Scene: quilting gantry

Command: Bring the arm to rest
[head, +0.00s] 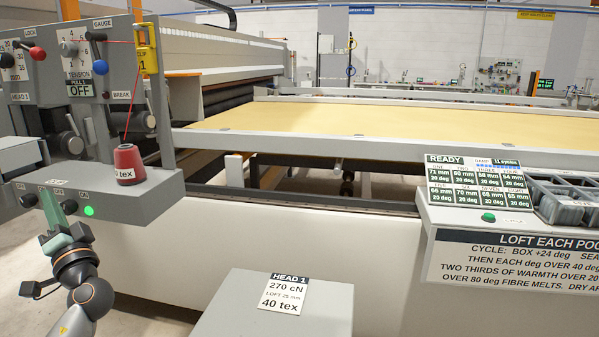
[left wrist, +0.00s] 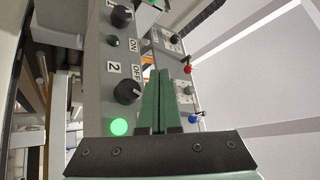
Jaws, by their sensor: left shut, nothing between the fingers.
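My left gripper (head: 52,205) is at the lower left of the head view, with its green fingers pointing up in front of the head 1 console's lower panel (head: 150,197). The fingers are closed together and empty. They also show shut in the left wrist view (left wrist: 160,75), over the grey panel with its black rotary knob (left wrist: 127,92) and lit green lamp (left wrist: 118,127). I cannot tell whether the fingertips touch the panel. My right gripper is not in view.
A red thread cone (head: 128,165) stands on the console ledge, its thread running up to a yellow clip (head: 146,50). A grey box (head: 275,310) with a head 1 card stands front centre. The long yellow bed (head: 380,120) lies behind. A control panel (head: 480,190) is at the right.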

